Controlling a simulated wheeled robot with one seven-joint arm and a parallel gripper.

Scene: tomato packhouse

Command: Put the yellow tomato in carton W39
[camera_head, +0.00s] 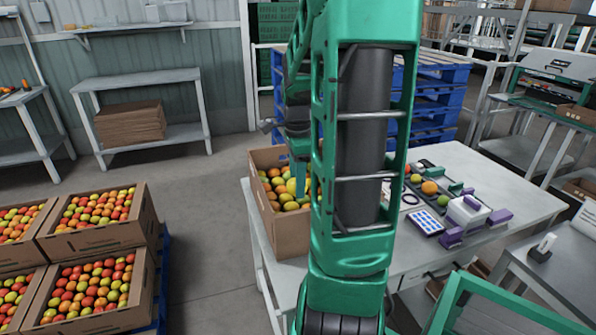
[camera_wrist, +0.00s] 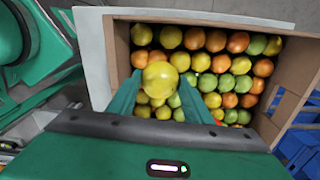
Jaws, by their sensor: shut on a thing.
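My gripper (camera_wrist: 160,95) is shut on a yellow tomato (camera_wrist: 160,76), which sits between the green fingertips in the wrist view. Below it is an open cardboard carton (camera_wrist: 275,128) holding yellow, orange and green tomatoes in rows. In the head view this carton (camera_head: 288,232) stands on the left end of a white table, and my gripper (camera_head: 299,185) is over it, partly hidden by my arm. I cannot tell how far the held tomato is above the others. I see no readable W39 label.
The white table (camera_head: 440,255) also holds an orange tomato (camera_head: 429,188), a blue-screened keypad (camera_head: 424,222) and a purple-and-white device (camera_head: 467,212). Several full tomato cartons (camera_head: 95,290) stand on a pallet at left. Blue pallets (camera_head: 440,90) are stacked behind. The floor between is clear.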

